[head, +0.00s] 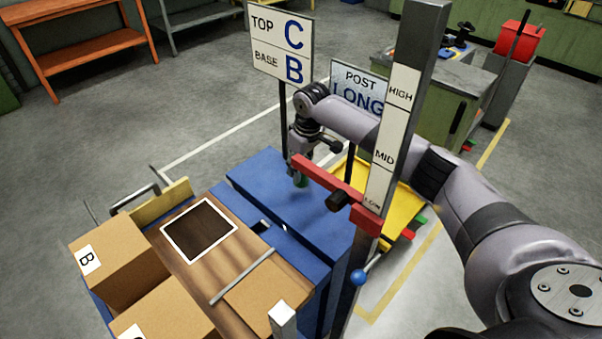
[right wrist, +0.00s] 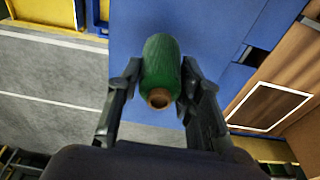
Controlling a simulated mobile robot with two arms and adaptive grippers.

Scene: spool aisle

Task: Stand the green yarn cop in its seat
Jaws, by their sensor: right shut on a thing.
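The green yarn cop (right wrist: 161,65) is between the two fingers of my right gripper (right wrist: 160,72) in the right wrist view, its brown core end facing the camera. In the head view the right gripper (head: 302,160) hangs over the blue bench top, beside the red bar, and a little green of the cop (head: 300,181) shows below it. I cannot tell how far the cop is above the blue top. No seat for the cop can be clearly made out. My left gripper is not in view.
A dark post with a HIGH-MID-LOW scale (head: 392,120) and a red bar (head: 325,187) stands close to my right arm. Cardboard boxes (head: 117,255) and a white-framed dark square (head: 200,230) are at left. Signs (head: 283,50) stand behind. Part of the blue top (head: 270,190) is bare.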

